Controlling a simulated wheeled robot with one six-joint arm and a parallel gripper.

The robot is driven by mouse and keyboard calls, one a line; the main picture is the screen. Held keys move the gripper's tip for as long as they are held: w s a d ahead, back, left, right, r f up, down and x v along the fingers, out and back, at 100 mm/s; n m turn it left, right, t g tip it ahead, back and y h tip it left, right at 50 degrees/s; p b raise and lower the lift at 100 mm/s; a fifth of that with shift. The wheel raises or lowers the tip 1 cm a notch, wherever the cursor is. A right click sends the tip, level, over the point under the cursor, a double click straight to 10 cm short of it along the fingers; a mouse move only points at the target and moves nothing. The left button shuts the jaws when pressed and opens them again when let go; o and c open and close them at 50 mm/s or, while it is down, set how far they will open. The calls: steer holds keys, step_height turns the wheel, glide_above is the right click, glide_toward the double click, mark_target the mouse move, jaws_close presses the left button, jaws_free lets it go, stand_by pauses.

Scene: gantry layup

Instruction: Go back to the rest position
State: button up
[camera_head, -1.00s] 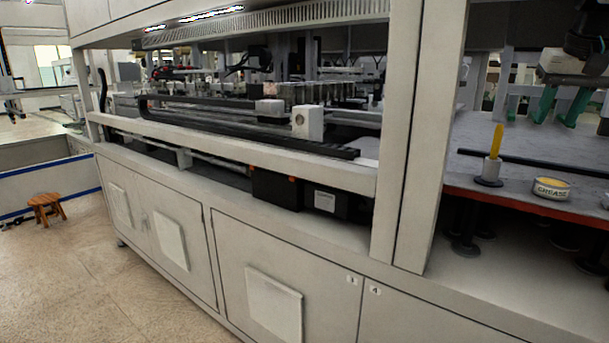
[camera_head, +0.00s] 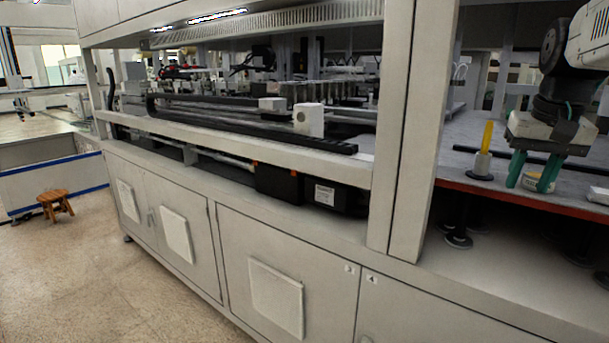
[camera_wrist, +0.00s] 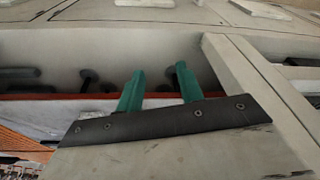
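My gripper (camera_head: 531,170) is at the right of the head view, its two green fingers pointing down over the grey table (camera_head: 455,160). The fingers stand apart with nothing seen between them in the wrist view (camera_wrist: 157,88), so it is open. A holder with a yellow upright stick (camera_head: 487,136) stands on the table to the left of my gripper.
A thick white post (camera_head: 413,130) stands left of the table. White cabinets (camera_head: 185,215) run along below. A dark rod (camera_head: 505,156) lies across the table. A wooden stool (camera_head: 54,204) stands on the open floor (camera_head: 75,270) at the left.

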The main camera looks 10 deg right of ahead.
steer(key=s+a+f+n, duration=0.2)
steer(key=s+a+f, duration=0.2)
steer(key=a, duration=0.3)
steer(key=s+a+f+n, duration=0.2)
steer(key=s+a+f, duration=0.2)
steer(key=a, duration=0.3)
steer(key=s+a+f+n+g+y, duration=0.1)
steer(key=s+a+f+n, duration=0.1)
steer(key=s+a+f, duration=0.2)
steer(key=a+f, duration=0.1)
steer(key=a, duration=0.2)
steer(key=shift+s+a+f, duration=0.2)
steer(key=shift+a+f, duration=0.1)
steer(key=shift+f, duration=0.05)
